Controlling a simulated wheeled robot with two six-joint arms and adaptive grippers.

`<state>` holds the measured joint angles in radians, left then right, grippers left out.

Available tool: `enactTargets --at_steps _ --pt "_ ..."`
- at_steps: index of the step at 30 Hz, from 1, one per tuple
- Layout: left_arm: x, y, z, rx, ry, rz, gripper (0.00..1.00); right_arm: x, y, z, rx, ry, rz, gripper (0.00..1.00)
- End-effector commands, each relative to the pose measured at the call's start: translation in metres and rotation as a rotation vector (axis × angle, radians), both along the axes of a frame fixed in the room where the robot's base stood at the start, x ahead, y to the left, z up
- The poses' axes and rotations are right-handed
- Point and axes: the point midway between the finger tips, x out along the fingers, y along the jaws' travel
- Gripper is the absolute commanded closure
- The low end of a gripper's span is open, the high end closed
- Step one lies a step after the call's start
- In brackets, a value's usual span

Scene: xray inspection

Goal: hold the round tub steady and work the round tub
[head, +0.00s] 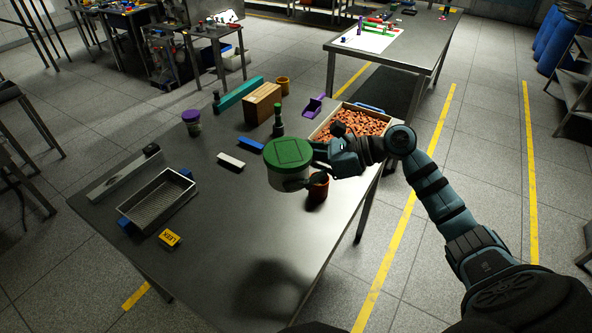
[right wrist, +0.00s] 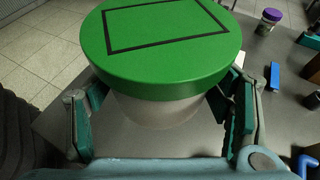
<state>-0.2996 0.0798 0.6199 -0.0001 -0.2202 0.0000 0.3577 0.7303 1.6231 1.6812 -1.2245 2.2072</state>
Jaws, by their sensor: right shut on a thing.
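The round tub has a green lid with a black square outline (head: 289,153) and a pale body (head: 287,183). My right gripper (head: 316,165) comes in from the right and is shut on the tub's body just below the lid. In the right wrist view the green lid (right wrist: 160,45) fills the upper middle, with a finger on each side of the pale body (right wrist: 155,125). The lid sits on the tub, which looks nearly upright and seems to be above the table. My left gripper is not in view.
An orange-red cup (head: 318,187) stands close beside the tub. The front of the table is clear.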

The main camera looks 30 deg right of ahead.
Motion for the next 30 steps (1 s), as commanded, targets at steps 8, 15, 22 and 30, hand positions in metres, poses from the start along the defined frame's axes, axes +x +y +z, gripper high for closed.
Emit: enactTargets --at_steps 8,15,22,30 --pt "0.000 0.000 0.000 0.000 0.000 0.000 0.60 0.000 0.000 0.000 0.000 0.000 0.000 0.74" --pt "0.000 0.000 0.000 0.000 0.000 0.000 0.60 0.000 0.000 0.000 0.001 -0.001 0.000 0.78" --pt "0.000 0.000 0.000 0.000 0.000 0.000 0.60 0.015 -0.001 0.018 -0.002 -0.007 -0.091 0.78" --pt "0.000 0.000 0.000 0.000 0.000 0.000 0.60 0.005 0.007 0.084 -0.009 -0.008 -0.230 0.78"
